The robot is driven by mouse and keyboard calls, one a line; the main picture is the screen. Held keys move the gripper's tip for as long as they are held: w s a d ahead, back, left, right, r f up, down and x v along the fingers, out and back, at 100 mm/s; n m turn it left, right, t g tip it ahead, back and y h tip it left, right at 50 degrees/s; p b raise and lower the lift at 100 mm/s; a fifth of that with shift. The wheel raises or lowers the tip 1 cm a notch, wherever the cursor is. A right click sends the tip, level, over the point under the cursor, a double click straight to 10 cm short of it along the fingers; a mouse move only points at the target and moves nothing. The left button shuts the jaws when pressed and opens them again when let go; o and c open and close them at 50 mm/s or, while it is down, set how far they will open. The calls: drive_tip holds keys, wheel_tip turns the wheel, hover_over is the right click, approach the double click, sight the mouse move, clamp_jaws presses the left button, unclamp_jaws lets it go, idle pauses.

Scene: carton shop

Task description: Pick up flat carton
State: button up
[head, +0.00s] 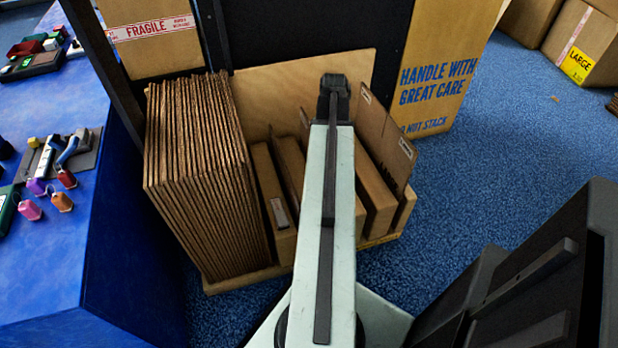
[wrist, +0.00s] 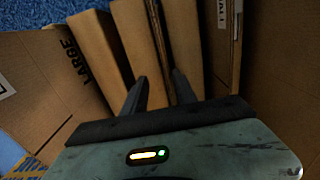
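Flat cartons stand on edge in a wooden rack (head: 245,279). A thick stack of thin brown flat cartons (head: 200,165) fills its left side. Thicker flat cartons (head: 271,200) stand in slots to the right, partly hidden by my arm. My gripper (head: 334,95) is over the rack, its fingers not clear in the head view. In the wrist view its two dark fingers (wrist: 159,85) are apart, pointing down among the upright cartons. A brown carton (wrist: 140,35) runs towards the gap between them. I cannot tell whether either finger touches it.
A carton marked "LARGE" (wrist: 40,80) is at the left in the wrist view. A tall "HANDLE WITH GREAT CARE" carton (head: 438,75) stands behind the rack. A blue table (head: 50,270) with small items is at the left. Blue carpet (head: 500,150) is open at the right.

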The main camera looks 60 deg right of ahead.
wheel_tip(320, 180, down, 8)
drive_tip(key=a+b, duration=0.1)
drive_tip(key=b, duration=0.6)
drive_tip(key=shift+w+r+b, duration=0.15)
drive_tip(key=shift+w+b, duration=0.1)
drive_tip(key=shift+b, duration=0.1)
drive_tip(key=shift+a, duration=0.1)
clamp_jaws()
drive_tip(key=shift+w, duration=0.1)
idle(0.6)
